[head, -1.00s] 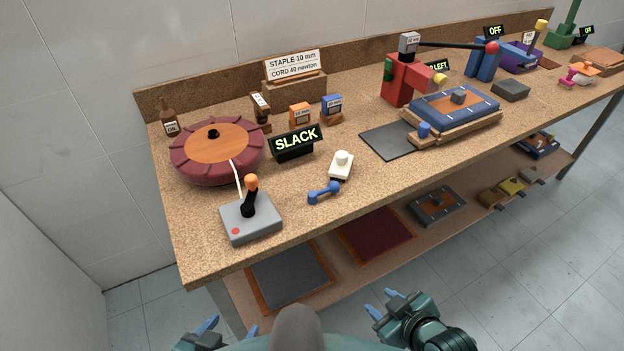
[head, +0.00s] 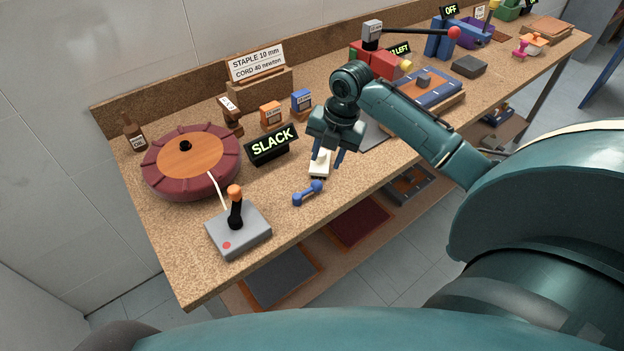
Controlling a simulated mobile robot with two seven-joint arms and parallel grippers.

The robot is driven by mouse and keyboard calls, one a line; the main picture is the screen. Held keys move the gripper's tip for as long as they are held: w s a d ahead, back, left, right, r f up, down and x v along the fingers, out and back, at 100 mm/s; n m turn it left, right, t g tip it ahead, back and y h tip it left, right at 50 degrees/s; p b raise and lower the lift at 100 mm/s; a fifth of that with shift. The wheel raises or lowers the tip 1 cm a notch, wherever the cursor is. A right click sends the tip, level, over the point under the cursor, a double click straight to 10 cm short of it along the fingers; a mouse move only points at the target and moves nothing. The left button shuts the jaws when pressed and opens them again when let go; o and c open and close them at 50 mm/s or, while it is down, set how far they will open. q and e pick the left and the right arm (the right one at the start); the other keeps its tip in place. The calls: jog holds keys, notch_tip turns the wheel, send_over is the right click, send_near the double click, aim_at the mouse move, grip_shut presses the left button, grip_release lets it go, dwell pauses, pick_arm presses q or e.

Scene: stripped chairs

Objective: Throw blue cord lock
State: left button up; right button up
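The blue dumbbell-shaped piece (head: 307,193), which looks like the cord lock, lies near the front edge of the bench, beside a white block (head: 319,168). My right gripper (head: 326,160) points down over the white block, just behind the blue piece. Its fingers are apart and it looks empty; whether it touches the block I cannot tell. The gripper hides part of the block. My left gripper is out of view.
A joystick box (head: 238,232) and a round maroon cushion (head: 192,160) stand to the left. A SLACK sign (head: 271,145) stands behind. My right arm covers part of the blue-topped stand (head: 437,88). The bench front around the blue piece is clear.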

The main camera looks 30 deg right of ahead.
aim_at(318, 182)
jog(key=f, duration=0.3)
jog(key=w+a+f, duration=0.1)
jog(key=f, duration=0.6)
jog(key=shift+w+a+p, duration=0.15)
jog(key=shift+w+p, duration=0.15)
grip_shut()
